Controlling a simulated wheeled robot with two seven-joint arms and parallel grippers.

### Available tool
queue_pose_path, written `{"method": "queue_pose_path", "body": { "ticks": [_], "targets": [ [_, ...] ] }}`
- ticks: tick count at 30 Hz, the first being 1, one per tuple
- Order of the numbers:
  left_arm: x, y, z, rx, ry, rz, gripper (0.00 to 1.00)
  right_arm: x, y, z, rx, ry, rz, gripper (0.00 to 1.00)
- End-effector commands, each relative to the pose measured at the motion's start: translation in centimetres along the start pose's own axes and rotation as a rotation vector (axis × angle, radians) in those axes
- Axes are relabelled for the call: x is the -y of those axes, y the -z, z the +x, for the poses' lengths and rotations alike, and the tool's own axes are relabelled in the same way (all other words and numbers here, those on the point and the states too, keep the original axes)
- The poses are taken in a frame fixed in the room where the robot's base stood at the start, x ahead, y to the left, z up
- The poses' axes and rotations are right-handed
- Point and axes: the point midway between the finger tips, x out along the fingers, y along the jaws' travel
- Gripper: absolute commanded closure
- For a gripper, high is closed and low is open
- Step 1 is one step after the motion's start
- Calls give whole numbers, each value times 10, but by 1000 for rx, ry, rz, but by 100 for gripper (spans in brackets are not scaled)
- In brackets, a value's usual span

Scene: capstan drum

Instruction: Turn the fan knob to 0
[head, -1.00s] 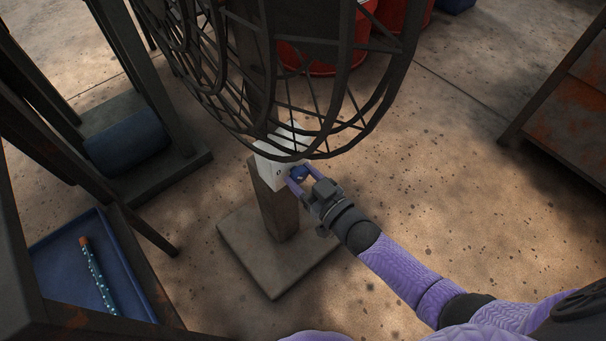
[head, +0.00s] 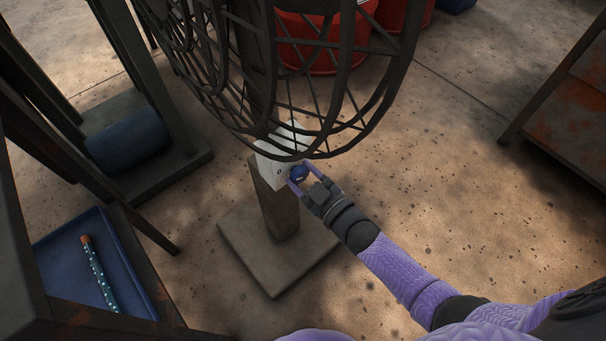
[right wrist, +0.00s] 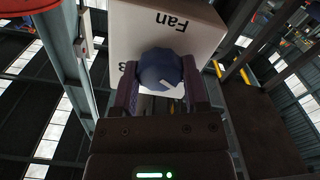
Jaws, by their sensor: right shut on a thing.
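The fan knob (head: 299,173) is a blue round knob on a white box (head: 270,166) fixed to the fan's post. In the right wrist view the knob (right wrist: 160,70) has a white pointer mark aimed toward the lower right of the picture. The box (right wrist: 196,22) carries the word "Fan", seen upside down; a character left of the knob is partly hidden. My left gripper is out of view.
The dark fan cage (head: 300,80) hangs just above the box and my right gripper. A square base (head: 275,255) carries the post. A blue tray (head: 70,260) with a dotted stick stands lower left. The floor to the right is open.

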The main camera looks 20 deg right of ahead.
Motion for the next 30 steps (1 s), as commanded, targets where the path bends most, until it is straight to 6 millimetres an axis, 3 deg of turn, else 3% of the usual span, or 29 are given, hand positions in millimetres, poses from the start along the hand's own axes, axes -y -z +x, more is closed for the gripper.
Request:
{"method": "queue_pose_path", "body": {
  "ticks": [7, 8, 12, 22, 30],
  "targets": [
    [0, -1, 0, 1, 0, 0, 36, 1, -1, -1, 4, 2, -2, 100],
    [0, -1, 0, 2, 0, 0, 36, 1, -1, -1, 4, 2, -2, 38],
    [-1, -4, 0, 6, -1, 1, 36, 0, -1, 0, 3, 1, -2, 9],
    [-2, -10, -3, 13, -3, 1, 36, 0, 1, -5, 2, 1, -1, 7],
    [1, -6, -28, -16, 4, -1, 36, -2, 4, -69, 2, 0, -2, 7]
  ]
}}
